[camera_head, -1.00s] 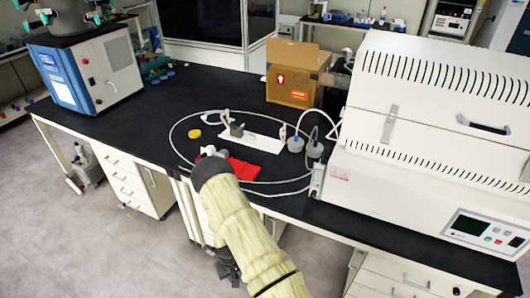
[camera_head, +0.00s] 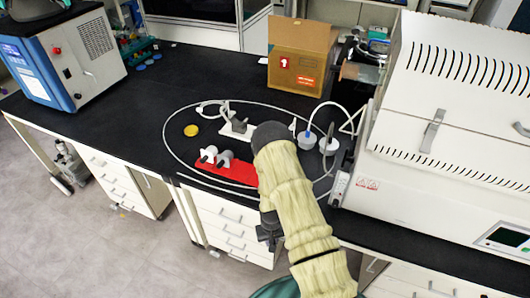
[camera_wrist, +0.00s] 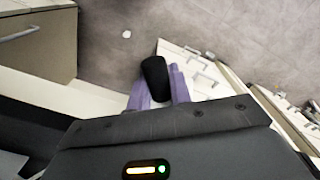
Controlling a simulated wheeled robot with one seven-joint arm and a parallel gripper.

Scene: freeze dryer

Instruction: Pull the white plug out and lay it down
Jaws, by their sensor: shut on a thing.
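A white power strip (camera_head: 242,131) lies on the black bench with a grey plug (camera_head: 238,123) standing in it. Its right end is hidden behind my arm. In front of it is a red mat (camera_head: 205,170) with a white plug-like piece (camera_head: 208,154) and a grey one (camera_head: 225,158) on it. In the wrist view the purple fingers of my gripper (camera_wrist: 160,90) are closed around a dark rounded thing (camera_wrist: 155,75), whose identity I cannot tell. Drawers and floor show beyond it.
A white cable loops around the strip and mat. A yellow disc (camera_head: 190,130) lies to the left. A cardboard box (camera_head: 298,60) is behind.

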